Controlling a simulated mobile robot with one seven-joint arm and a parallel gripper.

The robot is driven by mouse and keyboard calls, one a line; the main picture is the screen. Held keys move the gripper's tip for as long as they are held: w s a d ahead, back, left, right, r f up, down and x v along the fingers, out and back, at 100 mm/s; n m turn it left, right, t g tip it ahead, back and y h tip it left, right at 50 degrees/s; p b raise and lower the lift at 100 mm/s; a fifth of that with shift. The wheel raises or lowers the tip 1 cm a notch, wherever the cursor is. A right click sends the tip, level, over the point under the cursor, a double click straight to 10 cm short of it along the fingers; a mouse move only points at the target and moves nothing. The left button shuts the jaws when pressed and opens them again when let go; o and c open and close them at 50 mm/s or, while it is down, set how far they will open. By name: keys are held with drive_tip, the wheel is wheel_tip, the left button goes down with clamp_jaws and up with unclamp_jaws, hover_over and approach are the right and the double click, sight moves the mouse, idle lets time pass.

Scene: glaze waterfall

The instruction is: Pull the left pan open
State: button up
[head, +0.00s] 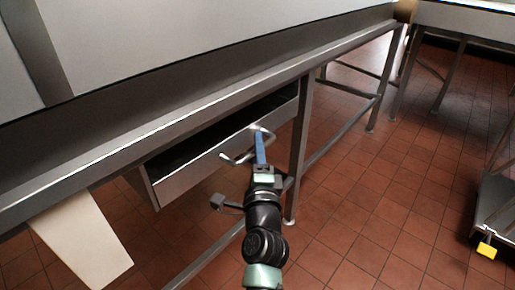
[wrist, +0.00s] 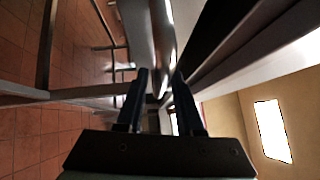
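The pan (head: 190,178) is a steel drawer under the long steel table. It stands partly out, with its dark inside showing behind the front. Its bar handle (head: 236,160) is on the front. My gripper (head: 259,134) is at the right part of this handle, its blue fingers overlapping it in the head view. In the wrist view my gripper (wrist: 160,74) has its two dark fingers apart, with steel visible between and beyond them. I cannot tell whether the fingers touch the handle.
The table's steel edge (head: 190,108) runs above the pan. A table leg (head: 300,150) stands just right of the pan, with low rails beside it. A pale panel (head: 82,240) hangs at the lower left. Red tiled floor (head: 345,190) is clear to the right.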

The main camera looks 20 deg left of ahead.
clamp_jaws()
idle(1.2)
